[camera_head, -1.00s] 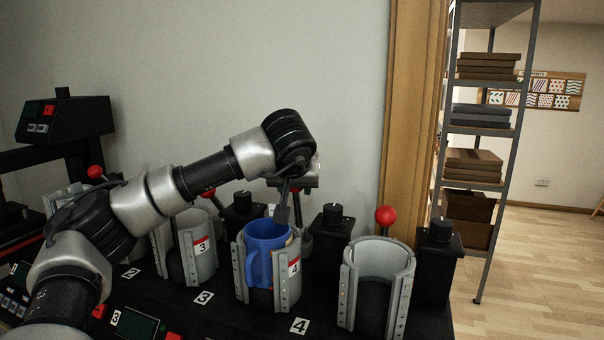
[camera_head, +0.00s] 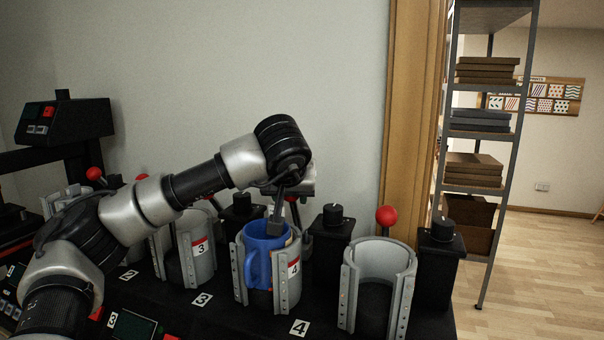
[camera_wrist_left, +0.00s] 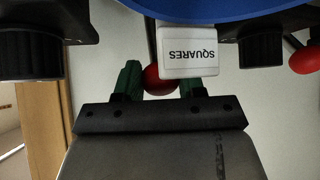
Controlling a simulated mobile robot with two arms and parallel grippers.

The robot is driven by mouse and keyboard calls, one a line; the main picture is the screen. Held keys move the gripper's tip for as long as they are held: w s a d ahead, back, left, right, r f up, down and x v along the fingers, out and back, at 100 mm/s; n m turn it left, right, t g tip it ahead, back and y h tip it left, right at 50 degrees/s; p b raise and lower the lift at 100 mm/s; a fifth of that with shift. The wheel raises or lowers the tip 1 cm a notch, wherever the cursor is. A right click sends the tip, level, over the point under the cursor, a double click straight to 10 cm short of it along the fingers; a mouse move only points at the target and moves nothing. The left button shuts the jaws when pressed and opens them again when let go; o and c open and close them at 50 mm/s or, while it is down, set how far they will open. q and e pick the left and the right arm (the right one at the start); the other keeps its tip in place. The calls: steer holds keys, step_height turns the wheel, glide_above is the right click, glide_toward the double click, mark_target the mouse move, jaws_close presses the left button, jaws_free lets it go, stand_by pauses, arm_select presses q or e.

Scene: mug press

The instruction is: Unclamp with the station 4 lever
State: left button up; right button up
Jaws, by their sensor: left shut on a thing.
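The blue mug (camera_head: 262,252) stands upright inside the grey clamp of station 4 (camera_head: 283,291), which has a red and white 4 tag. My left gripper (camera_wrist_left: 161,84) has its green fingers on either side of the station 4 lever's red knob (camera_wrist_left: 156,79), shut on it. In the head view my left wrist hangs above and behind the mug, hiding the knob. A thin dark lever rod (camera_head: 296,213) shows just right of the gripper. My right gripper is in neither view.
A white block labelled SQUARES (camera_wrist_left: 188,51) is close to the knob in the wrist view. An empty clamp (camera_head: 378,258) with a red-knobbed lever (camera_head: 386,216) stands to the right. Black knob posts (camera_head: 332,238) stand between clamps. A shelf rack (camera_head: 478,135) is farther right.

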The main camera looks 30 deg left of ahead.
arm_select(q)
steer(key=o, duration=0.7)
steer(key=r+p, duration=0.1)
steer(key=r, duration=0.1)
steer(key=s+r+p, duration=0.1)
steer(key=r+p, duration=0.3)
steer(key=shift+s+d+r, duration=0.15)
steer(key=shift+d+r, duration=0.1)
steer(key=shift+d, duration=0.1)
steer(key=p+v, duration=0.2)
steer(key=v, duration=0.4)
steer(key=shift+f, duration=0.15)
stand_by(0.5)
